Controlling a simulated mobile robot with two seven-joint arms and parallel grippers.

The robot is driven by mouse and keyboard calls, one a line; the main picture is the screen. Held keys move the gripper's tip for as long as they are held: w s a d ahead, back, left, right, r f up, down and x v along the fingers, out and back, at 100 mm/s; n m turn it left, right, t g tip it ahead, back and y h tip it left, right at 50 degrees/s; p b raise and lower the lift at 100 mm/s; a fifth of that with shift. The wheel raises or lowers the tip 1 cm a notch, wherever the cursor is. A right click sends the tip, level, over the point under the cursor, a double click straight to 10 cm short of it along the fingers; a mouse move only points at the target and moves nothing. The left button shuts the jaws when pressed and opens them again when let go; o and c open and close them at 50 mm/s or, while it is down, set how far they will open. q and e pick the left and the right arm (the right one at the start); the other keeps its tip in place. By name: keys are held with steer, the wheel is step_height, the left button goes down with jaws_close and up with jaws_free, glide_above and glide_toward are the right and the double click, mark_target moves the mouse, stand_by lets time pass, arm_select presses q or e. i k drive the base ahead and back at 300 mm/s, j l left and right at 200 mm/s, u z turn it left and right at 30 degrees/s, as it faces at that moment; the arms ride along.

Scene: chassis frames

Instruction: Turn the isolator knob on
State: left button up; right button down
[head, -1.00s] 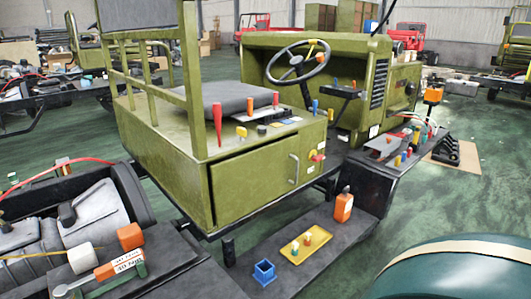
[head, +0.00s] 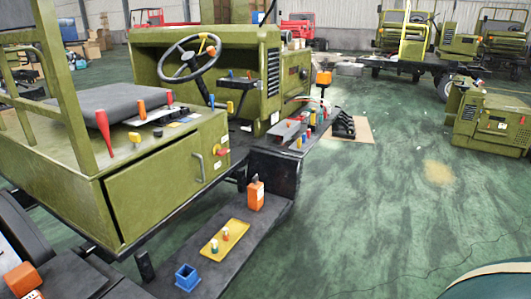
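The knob that looks like the isolator (head: 222,152) is small and red, with a yellow part beside it. It is on the side of the olive-green seat box (head: 150,190), near its right end, just right of the grey door handle (head: 199,167). The knob is too small to tell which way it is turned. Neither of my grippers is in the head view.
Below the seat box runs a dark step (head: 225,270) bearing a yellow tray (head: 223,238), a blue open box (head: 187,277) and an orange bottle (head: 255,194). Green floor (head: 370,220) is clear to the right. Another olive-green cab part (head: 490,122) stands farther right.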

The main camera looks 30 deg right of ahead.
mark_target(221, 153)
steer(key=z, duration=0.7)
steer(key=i+l+u, duration=0.1)
steer(key=u, duration=0.2)
steer(key=i+l+u, duration=0.1)
steer(key=u, duration=0.25)
steer(key=i+l+u, duration=0.15)
steer(key=l, duration=0.2)
steer(key=i+l+u, duration=0.15)
steer(key=l, duration=0.2)
steer(key=l+u, duration=0.1)
steer(key=l, duration=0.25)
steer(key=i+l, duration=0.15)
steer(key=l, duration=0.3)
steer(key=i+l+u, duration=0.1)
steer(key=l, duration=0.35)
steer(key=i+l, duration=0.15)
steer(key=l, duration=0.3)
steer(key=i+l, duration=0.15)
steer(key=l, duration=0.3)
steer(key=i+l+u, duration=0.1)
steer(key=l, duration=0.35)
steer(key=i+l, duration=0.1)
steer(key=l, duration=0.35)
steer(key=i+l, duration=0.15)
steer(key=l, duration=0.35)
steer(key=j+u, duration=0.05)
